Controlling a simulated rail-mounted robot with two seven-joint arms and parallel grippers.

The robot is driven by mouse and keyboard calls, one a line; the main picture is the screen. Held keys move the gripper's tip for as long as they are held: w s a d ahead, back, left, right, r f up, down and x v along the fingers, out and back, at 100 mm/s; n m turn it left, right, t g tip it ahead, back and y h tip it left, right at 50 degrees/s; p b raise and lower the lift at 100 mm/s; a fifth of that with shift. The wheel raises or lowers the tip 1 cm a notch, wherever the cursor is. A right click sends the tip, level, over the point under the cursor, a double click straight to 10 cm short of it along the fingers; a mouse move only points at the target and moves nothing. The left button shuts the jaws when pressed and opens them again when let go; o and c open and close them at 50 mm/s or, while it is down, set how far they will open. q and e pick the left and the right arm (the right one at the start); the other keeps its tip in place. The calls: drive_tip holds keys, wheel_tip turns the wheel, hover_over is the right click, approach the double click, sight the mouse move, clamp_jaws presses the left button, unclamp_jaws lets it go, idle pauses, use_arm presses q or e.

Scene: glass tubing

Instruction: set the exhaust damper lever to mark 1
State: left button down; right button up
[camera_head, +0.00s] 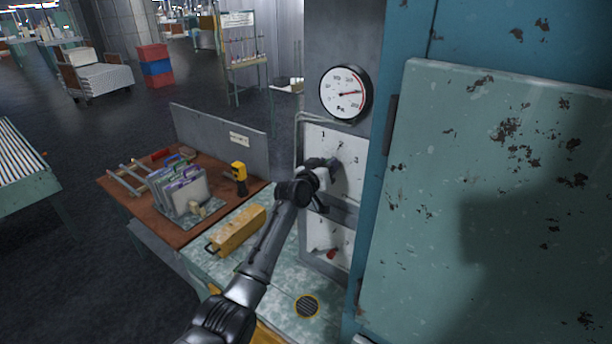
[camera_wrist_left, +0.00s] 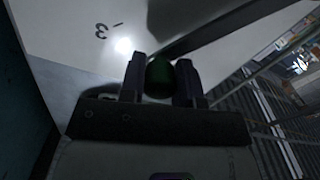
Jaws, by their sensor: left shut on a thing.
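The white damper panel (camera_head: 347,182) stands upright beside the blue cabinet, with a mark 1 near its upper left. My left gripper (camera_head: 332,163) is in front of this panel. In the left wrist view the gripper (camera_wrist_left: 160,82) is shut on the dark green knob (camera_wrist_left: 159,76) of the lever. The dark lever arm (camera_wrist_left: 205,30) runs from the knob to the upper right. A mark 3 (camera_wrist_left: 101,31) shows on the panel, to the left of the knob. In the head view my gripper hides most of the lever. My right gripper is out of view.
A round gauge (camera_head: 345,92) hangs above the panel. A lower panel has a red knob (camera_head: 331,254). The open teal door (camera_head: 480,220) fills the right side. A yellow case (camera_head: 238,231) and a brown workbench (camera_head: 150,214) with racked items lie to the left.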

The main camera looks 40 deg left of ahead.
use_arm(q)
drive_tip(key=shift+a+r+n, duration=0.2)
drive_tip(key=shift+a+n, duration=0.2)
drive_tip(key=shift+a, duration=0.1)
drive_tip(key=shift+a+r+n, duration=0.2)
drive_tip(key=shift+a+n, duration=0.2)
drive_tip(key=shift+a, duration=0.1)
drive_tip(key=shift+a+r+n+b, duration=0.3)
drive_tip(key=shift+a+n+b, duration=0.25)
drive_tip(key=shift+a+n, duration=0.4)
drive_tip(key=shift+a+r+n, duration=0.1)
drive_tip(key=shift+a+n, duration=0.65)
drive_tip(key=shift+a, duration=0.05)
drive_tip(key=c, duration=0.8)
unclamp_jaws()
drive_tip(key=shift+s+a+b, duration=0.1)
drive_tip(key=shift+s+b, duration=1.6)
drive_tip(key=shift+s, duration=5.2)
